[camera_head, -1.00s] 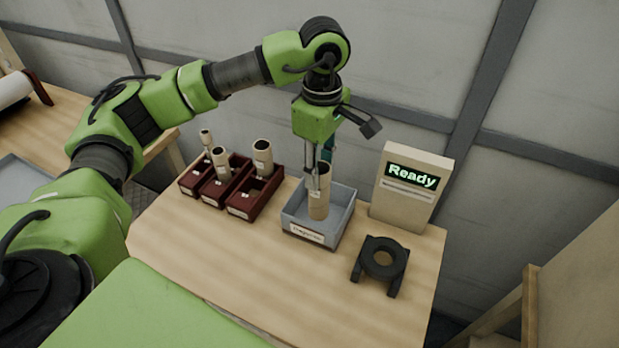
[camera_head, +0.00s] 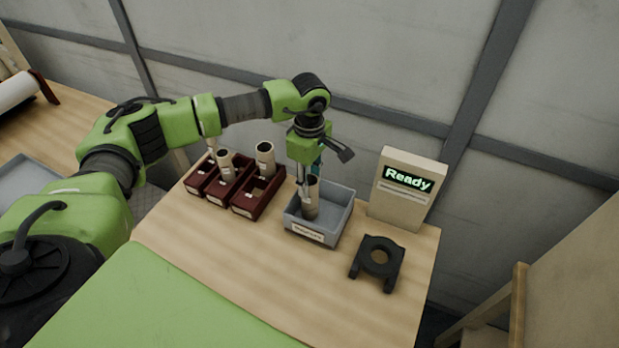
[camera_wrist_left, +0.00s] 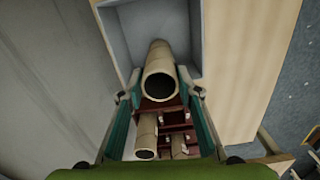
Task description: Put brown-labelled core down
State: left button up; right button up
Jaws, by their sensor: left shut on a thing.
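The tan core (camera_head: 311,200), a hollow cardboard tube, stands about upright in the left part of the grey tray (camera_head: 340,222). My left gripper (camera_head: 307,178) comes down from above and is shut on its upper part. The left wrist view looks down on the core's open end (camera_wrist_left: 160,87) between the two fingers (camera_wrist_left: 160,98), with the grey tray (camera_wrist_left: 115,45) behind it. I cannot tell whether the core's bottom touches the tray floor, and its label colour is not readable. My right gripper is not in view.
Dark red bins (camera_head: 243,207) holding other tan cores (camera_head: 265,158) stand left of the tray. A beige box with a "Ready" display (camera_head: 407,190) stands to the right, with a black ring stand (camera_head: 378,258) in front. The front of the wooden table (camera_head: 230,260) is clear.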

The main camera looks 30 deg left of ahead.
pick_arm(q)
jog(key=shift+f+b, duration=0.3)
jog(key=shift+b, duration=0.05)
jog(key=o, duration=0.8)
jog(key=shift+r, duration=0.1)
jog(key=shift+r+p, duration=0.25)
jog(key=shift+p, duration=0.15)
jog(key=shift+r, duration=0.25)
notch_tip(320, 180, up, 12)
jog(key=b, duration=0.4)
jog(key=shift+f, duration=0.2)
